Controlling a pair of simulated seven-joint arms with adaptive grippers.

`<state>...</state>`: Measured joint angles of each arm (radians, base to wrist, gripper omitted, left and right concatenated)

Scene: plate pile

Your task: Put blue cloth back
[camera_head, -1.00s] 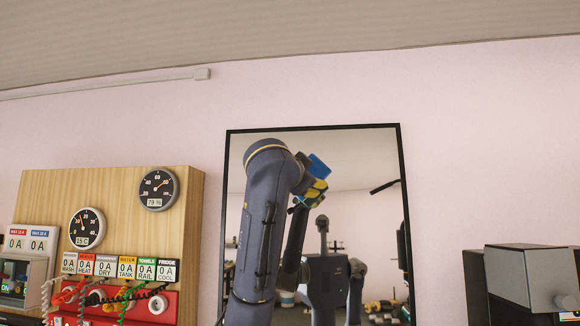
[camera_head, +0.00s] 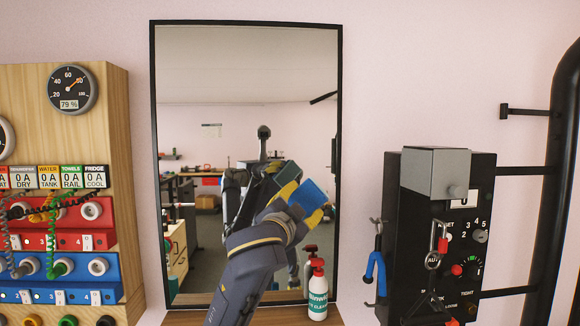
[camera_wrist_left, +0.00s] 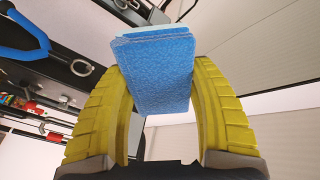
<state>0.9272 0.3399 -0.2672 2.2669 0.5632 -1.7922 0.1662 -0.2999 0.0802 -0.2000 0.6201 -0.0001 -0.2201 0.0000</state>
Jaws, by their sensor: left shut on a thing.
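My left gripper (camera_head: 305,205) is raised in front of the mirror (camera_head: 246,24), its arm coming up from the bottom middle. It is shut on the blue cloth (camera_head: 315,192), which looks like a folded, thick blue pad. In the left wrist view the blue cloth (camera_wrist_left: 155,72) sits between the two yellow fingers of the left gripper (camera_wrist_left: 160,100), touching both. My right gripper is not clearly seen in front of the mirror.
A spray bottle (camera_head: 317,290) with a red head stands on the wooden shelf (camera_head: 190,318) below the mirror. A black machine (camera_head: 395,200) with dials and blue-handled pliers (camera_head: 376,272) is to the right. A wooden gauge panel (camera_head: 120,150) with plugs is at the left.

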